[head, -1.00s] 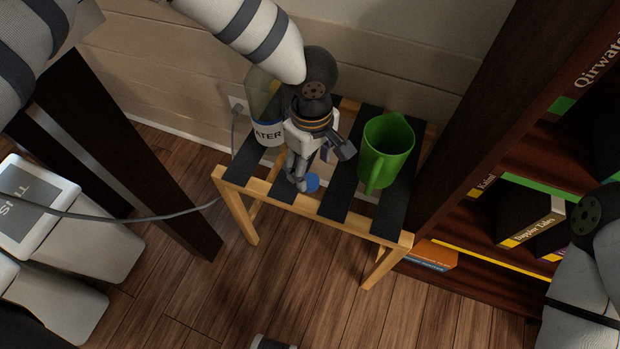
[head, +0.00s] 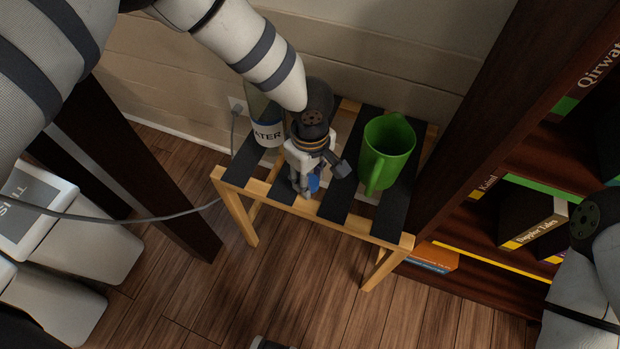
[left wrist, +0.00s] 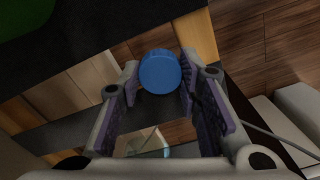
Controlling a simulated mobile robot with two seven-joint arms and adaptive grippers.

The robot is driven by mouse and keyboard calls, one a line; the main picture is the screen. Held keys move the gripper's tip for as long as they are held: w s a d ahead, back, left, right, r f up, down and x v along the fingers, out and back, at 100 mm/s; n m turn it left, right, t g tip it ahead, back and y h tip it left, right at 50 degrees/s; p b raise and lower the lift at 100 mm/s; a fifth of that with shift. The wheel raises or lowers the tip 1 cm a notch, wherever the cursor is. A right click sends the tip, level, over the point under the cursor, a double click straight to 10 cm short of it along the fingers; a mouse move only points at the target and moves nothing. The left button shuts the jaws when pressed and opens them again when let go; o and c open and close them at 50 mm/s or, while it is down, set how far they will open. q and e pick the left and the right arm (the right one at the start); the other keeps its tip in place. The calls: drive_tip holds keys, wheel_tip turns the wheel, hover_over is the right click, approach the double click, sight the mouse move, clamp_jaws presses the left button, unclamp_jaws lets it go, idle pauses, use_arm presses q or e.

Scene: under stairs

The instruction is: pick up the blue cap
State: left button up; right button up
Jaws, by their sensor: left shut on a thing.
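The blue cap (head: 314,182) is at the front part of the small slatted table (head: 262,189), partly hidden by my left gripper (head: 306,188). In the left wrist view the round blue cap (left wrist: 160,72) sits between the two fingertips of my left gripper (left wrist: 160,80), with a pad on each side. The left gripper is shut on it and points down over the table. I cannot tell whether the cap still touches the slats. My right gripper is out of view.
A water bottle (head: 268,132) stands close behind on the left. A bookshelf (head: 520,215) is at the right, a wall (head: 180,75) behind. A grey cable (head: 150,217) hangs at the left.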

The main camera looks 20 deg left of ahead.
use_arm(q)
wheel_tip(320, 180, up, 3)
drive_tip(key=shift+w+f, duration=0.1)
drive_tip(key=shift+f, duration=0.05)
drive_tip(key=s+d+r+p, duration=0.1)
drive_tip(key=s+r+p, duration=0.2)
drive_tip(key=s+r, duration=0.7)
drive_tip(key=s, duration=0.4)
drive_tip(key=shift+d+r, duration=0.15)
drive_tip(key=shift+d, duration=0.25)
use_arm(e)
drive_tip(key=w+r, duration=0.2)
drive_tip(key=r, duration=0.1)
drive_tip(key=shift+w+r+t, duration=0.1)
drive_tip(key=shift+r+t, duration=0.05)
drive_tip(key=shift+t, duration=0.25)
